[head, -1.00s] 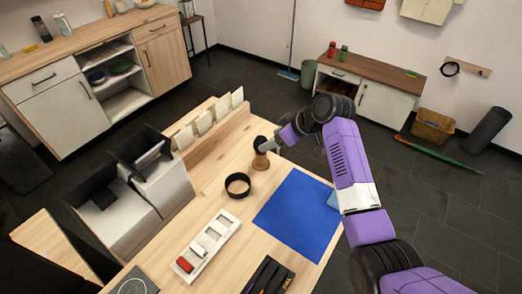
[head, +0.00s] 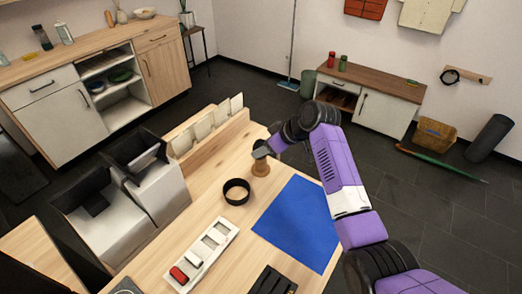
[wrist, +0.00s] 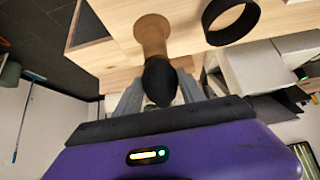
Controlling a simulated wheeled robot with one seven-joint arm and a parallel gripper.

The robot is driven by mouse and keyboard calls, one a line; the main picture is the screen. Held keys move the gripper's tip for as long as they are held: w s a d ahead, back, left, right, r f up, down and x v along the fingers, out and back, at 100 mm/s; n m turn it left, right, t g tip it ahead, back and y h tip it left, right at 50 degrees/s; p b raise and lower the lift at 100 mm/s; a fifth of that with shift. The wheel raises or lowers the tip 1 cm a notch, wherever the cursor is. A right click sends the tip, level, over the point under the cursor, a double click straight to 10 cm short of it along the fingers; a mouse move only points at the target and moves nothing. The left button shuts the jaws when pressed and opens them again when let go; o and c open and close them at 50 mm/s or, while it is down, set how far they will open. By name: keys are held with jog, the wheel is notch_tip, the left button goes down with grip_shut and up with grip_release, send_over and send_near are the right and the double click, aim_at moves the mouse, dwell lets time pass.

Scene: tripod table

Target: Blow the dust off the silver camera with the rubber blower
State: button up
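A black bulb (wrist: 160,82) stands on a tan, narrow-waisted wooden body (wrist: 151,35) on the table; I cannot tell for certain that it is the rubber blower. The wooden body shows in the head view (head: 260,169) near the table's far edge. My gripper (head: 262,153) is at its top. In the wrist view my gripper's (wrist: 161,77) grey fingers are apart, one on each side of the bulb, and a firm grip does not show. I cannot pick out the silver camera in these views.
A black ring (head: 236,191) stands left of the blue mat (head: 296,222). A white tray (head: 219,236) with a red item (head: 178,274) lies in front. A wooden rack (head: 209,143) with pale cards and grey bins (head: 155,200) line the left. My arm covers the mat's right side.

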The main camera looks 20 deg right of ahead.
jog(key=shift+r, duration=0.1)
dwell(0.5)
jog(key=shift+r+p, duration=3.25)
jog(key=shift+r, duration=0.95)
